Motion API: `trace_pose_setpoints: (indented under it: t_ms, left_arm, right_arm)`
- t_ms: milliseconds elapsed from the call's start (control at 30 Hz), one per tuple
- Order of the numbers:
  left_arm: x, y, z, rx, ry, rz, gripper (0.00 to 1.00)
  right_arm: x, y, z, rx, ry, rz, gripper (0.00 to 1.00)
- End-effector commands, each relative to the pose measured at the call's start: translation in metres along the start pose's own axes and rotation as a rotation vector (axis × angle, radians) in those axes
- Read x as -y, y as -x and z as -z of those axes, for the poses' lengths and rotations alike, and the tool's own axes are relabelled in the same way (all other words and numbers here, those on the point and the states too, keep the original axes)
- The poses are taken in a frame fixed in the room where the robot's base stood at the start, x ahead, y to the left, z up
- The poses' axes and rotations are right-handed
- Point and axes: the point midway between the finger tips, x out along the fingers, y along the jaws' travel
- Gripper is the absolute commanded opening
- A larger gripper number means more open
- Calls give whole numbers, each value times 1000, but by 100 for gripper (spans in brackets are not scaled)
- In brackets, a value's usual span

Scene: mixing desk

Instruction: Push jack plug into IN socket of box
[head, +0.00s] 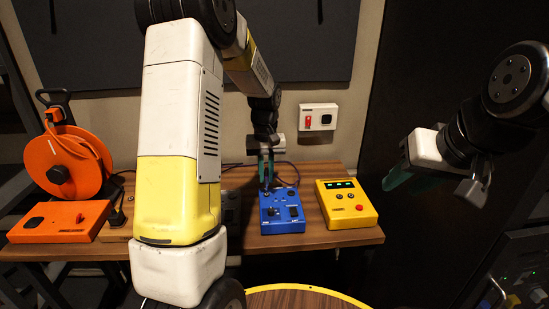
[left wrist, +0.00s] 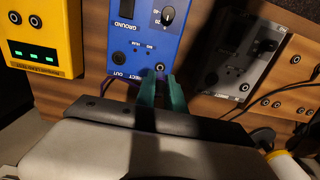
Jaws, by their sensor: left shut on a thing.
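The blue box (head: 283,212) lies on the wooden desk, with a knob, a switch and sockets on its face. My left gripper (head: 265,182) reaches down over its far edge. In the left wrist view its teal fingers (left wrist: 161,84) stand at the edge of the blue box (left wrist: 138,40), close to a round socket (left wrist: 160,68). The fingers are shut on the jack plug, which is mostly hidden between them; I cannot tell whether its tip touches the socket. A purple cable runs behind the fingers. My right gripper (head: 390,182) hangs off to the right, away from the box.
A yellow box (head: 345,204) with green displays stands right of the blue box. A dark grey box (left wrist: 236,62) stands on its other side. An orange reel (head: 68,165) and orange box (head: 58,221) are at the left. A wall box (head: 318,117) hangs behind.

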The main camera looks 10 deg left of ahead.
Motion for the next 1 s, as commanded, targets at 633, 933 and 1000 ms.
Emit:
trace_pose_setpoints:
  t_ms: [633,933,1000]
  left_arm:
    - [0,-15,0,0,0,0,0]
    - [0,-23,-1,-1,1,0,0]
    - [0,-23,-1,-1,1,0,0]
  right_arm:
    - [0,0,0,0,0,0,36]
    - [0,0,0,0,0,0,36]
    - [0,0,0,0,0,0,36]
